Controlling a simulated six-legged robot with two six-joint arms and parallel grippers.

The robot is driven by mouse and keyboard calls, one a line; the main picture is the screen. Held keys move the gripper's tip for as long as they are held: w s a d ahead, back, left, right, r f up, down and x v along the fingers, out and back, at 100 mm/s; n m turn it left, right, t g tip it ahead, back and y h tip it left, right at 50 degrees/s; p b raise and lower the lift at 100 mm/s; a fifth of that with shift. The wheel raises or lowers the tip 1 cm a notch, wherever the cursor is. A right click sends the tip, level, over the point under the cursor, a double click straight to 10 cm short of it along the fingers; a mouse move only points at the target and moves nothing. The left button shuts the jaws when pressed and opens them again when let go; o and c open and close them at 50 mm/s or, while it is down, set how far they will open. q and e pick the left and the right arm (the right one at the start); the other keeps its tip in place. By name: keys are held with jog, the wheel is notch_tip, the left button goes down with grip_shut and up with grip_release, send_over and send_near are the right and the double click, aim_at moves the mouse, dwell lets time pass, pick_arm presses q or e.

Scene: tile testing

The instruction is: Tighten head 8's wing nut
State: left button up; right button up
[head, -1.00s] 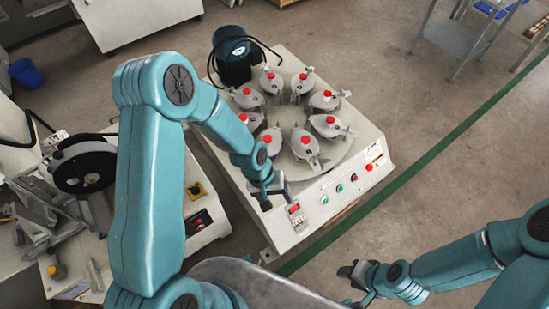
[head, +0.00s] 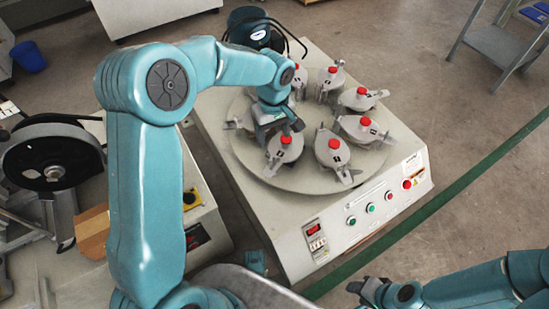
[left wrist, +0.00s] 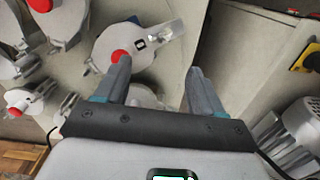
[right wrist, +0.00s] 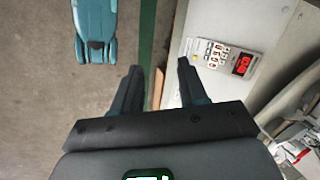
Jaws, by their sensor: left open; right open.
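The testing machine's round platter (head: 240,158) carries a ring of grey heads with red knobs. Their number labels are too small to read, so I cannot tell which is head 8. My left gripper (head: 285,126) is open above the near-left part of the ring, just over a head (head: 287,150). In the left wrist view, the open fingers (left wrist: 158,82) point at a head (left wrist: 120,42) with a red knob and a pale lever at its right. They hold nothing. My right gripper (head: 362,289) is open and empty, off the machine's front right; its fingers show in the right wrist view (right wrist: 160,78).
The front panel has a red display (head: 313,229), coloured buttons (head: 371,207) and a red knob (head: 407,184). A dark motor (head: 255,30) with cables stands behind the platter. Another machine with a black wheel (head: 50,160) is at the left.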

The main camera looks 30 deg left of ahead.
aim_at(274, 160)
pick_arm(q)
notch_tip(274, 160, down, 12)
jog(key=b, duration=0.4)
jog(key=shift+r, duration=0.25)
jog(key=shift+c, duration=0.3)
jog(key=c, duration=1)
